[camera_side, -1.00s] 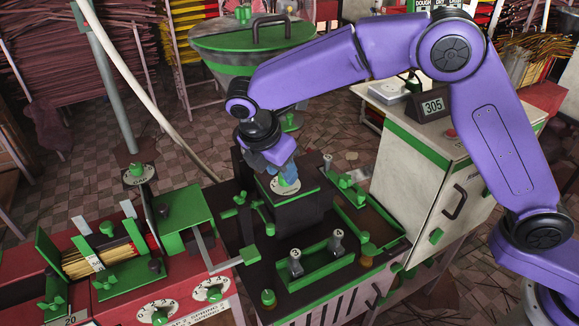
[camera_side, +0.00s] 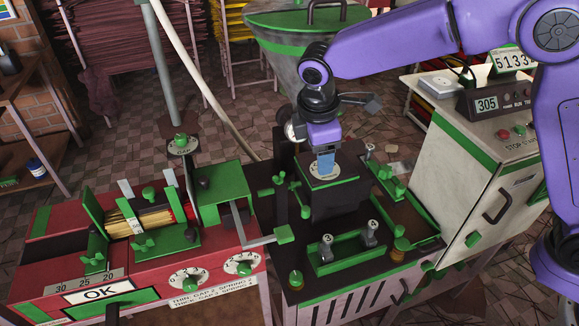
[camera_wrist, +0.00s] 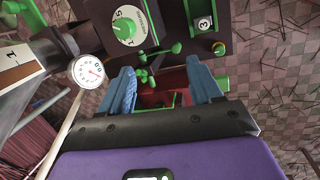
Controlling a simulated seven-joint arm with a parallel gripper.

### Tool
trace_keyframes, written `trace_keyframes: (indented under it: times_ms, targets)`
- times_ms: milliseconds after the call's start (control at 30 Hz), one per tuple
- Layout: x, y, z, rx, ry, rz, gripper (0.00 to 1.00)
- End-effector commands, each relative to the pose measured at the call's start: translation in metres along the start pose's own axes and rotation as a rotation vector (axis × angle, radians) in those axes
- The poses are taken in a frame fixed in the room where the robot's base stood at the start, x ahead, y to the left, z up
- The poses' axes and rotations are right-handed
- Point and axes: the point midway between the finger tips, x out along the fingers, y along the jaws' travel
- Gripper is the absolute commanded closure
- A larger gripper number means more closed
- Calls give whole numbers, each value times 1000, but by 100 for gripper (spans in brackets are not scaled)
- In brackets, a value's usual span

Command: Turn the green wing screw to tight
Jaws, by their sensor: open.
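My gripper (camera_side: 326,170) is over the dark block in the side view, its blue fingers close to the white dial (camera_side: 318,173) on top. In the wrist view, the gripper (camera_wrist: 163,82) is open, with nothing held between its fingers. A small green wing screw (camera_wrist: 147,76) shows near the left finger there, apart from it as far as I can see. Other green wing-shaped parts show in the side view: one left of the block (camera_side: 279,179), one on the right-hand rail (camera_side: 398,190). I cannot tell which is the task's screw.
A green-knobbed dial (camera_wrist: 125,28) and a round gauge (camera_wrist: 88,71) show in the wrist view. A green tray (camera_side: 348,258) with two small weights stands in front of the block. The red machine (camera_side: 60,225) is at left, the white cabinet (camera_side: 470,180) at right.

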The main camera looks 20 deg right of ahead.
Motion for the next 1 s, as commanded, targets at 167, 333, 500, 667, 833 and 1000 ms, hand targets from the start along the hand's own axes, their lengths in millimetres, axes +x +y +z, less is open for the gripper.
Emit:
trace_keyframes:
  times_ms: [167, 333, 500, 667, 833, 1000]
  targets:
    - [-9, 16, -14, 477, 167, 4, 36]
    - [-18, 30, -22, 847, 296, -25, 36]
    - [-23, 38, -25, 1039, 361, -51, 36]
    - [-18, 40, -28, 1076, 373, -58, 36]
    - [4, 43, -35, 1073, 368, -58, 36]
    - [34, 47, -45, 1071, 368, -58, 36]
